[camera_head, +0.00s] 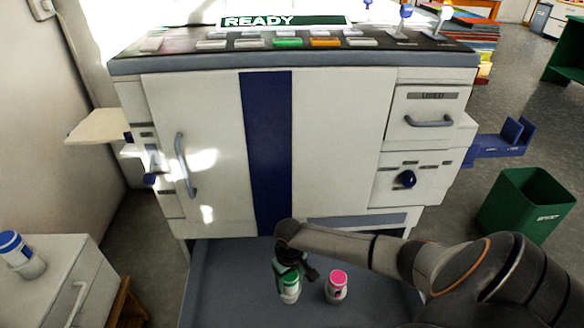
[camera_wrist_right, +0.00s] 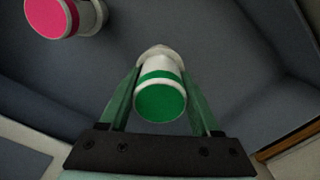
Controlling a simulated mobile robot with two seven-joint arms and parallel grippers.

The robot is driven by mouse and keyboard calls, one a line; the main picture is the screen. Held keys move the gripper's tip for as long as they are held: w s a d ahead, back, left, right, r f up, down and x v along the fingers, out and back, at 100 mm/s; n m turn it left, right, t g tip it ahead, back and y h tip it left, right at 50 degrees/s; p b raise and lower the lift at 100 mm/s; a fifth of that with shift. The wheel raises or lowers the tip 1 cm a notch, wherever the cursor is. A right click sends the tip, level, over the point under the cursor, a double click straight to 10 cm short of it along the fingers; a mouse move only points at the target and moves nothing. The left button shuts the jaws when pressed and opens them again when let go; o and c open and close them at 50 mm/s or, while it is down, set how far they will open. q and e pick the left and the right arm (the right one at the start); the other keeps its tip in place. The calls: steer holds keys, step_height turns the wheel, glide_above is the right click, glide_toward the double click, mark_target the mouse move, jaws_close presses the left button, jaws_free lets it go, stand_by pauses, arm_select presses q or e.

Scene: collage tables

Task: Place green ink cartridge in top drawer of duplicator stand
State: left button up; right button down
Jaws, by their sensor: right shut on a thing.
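The green ink cartridge (camera_head: 290,292) is a white bottle with a green top. It stands next to a pink-topped cartridge (camera_head: 337,290) on a blue-grey surface (camera_head: 225,285) below the duplicator (camera_head: 340,140). My right gripper (camera_head: 291,270) reaches down and is shut on the green cartridge. In the right wrist view, the green cartridge (camera_wrist_right: 160,95) sits between the two green fingers, and the pink-topped one (camera_wrist_right: 55,15) is at upper left, apart from it. I cannot tell whether the blue-grey surface is an open drawer or a shelf. My left gripper is out of view.
A blue-topped cartridge (camera_head: 22,258) stands on a white cabinet (camera_head: 75,262) at lower left. A green bin (camera_head: 525,203) stands on the floor at right.

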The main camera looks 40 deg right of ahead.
mark_target(290, 291)
step_height(290, 291, down, 5)
steer(key=b, duration=0.2)
steer(key=shift+b, duration=0.35)
steer(key=shift+f, duration=0.2)
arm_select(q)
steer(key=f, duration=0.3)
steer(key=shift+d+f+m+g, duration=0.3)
arm_select(e)
steer(key=shift+r, duration=0.15)
steer(key=shift+f, duration=0.2)
steer(key=shift+c, duration=0.5)
jaws_free()
